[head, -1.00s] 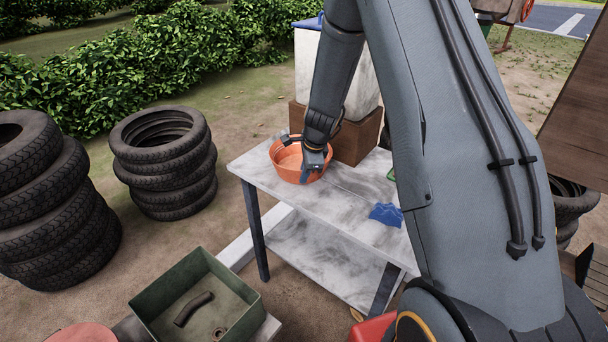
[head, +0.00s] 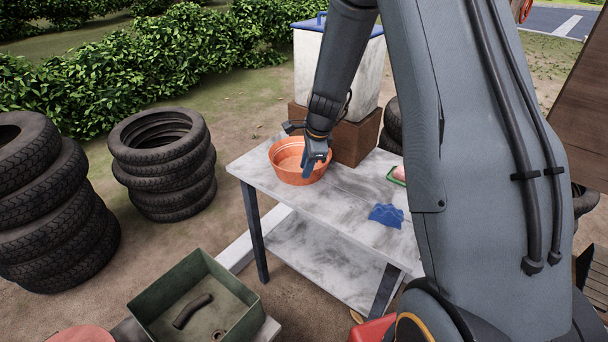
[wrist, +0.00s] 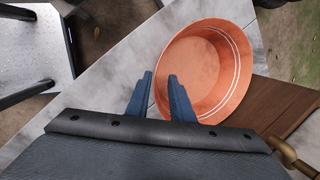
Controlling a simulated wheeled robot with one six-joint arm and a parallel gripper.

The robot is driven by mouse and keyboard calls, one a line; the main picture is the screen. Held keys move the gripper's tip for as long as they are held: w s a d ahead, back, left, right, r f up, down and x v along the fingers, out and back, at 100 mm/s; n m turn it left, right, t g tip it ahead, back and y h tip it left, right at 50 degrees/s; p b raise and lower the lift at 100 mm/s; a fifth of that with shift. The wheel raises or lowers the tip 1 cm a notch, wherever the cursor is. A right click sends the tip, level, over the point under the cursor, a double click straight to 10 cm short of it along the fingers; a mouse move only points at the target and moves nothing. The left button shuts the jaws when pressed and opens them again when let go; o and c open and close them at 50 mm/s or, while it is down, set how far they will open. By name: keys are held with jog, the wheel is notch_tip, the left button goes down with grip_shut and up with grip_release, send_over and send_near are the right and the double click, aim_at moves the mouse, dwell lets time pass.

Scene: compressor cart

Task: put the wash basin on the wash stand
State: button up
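The orange wash basin (head: 290,165) stands upright on the back left part of the wash stand (head: 340,215), a pale marbled table with a lower shelf. My gripper (head: 313,173) is at the basin's right rim in the head view. In the wrist view my gripper (wrist: 160,78) shows two blue fingers apart with nothing clamped between them. There the basin (wrist: 205,68) lies just beyond and to the right, and the right finger overlaps its near rim. I cannot tell whether the finger touches it.
A white container with a blue lid (head: 338,70) stands on a brown block (head: 355,140) behind the basin. A blue wavy piece (head: 386,214) and a green dish (head: 397,175) are on the stand. Tyre stacks (head: 165,165) and a green tray (head: 195,300) surround it.

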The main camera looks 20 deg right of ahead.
jog(key=a+v, duration=0.1)
jog(key=v, duration=0.5)
jog(key=s+a+r+n+g, duration=0.1)
jog(key=s+r+n, duration=0.1)
jog(key=s+n, duration=0.7)
jog(key=s+a+r+n+g+h, duration=0.1)
jog(key=s+r+n, duration=0.1)
jog(key=s+n, duration=0.8)
jog(key=s, duration=0.6)
jog(key=shift+s+a+n+b, duration=0.2)
jog(key=shift+a+n+b, duration=0.1)
jog(key=shift+a, duration=0.05)
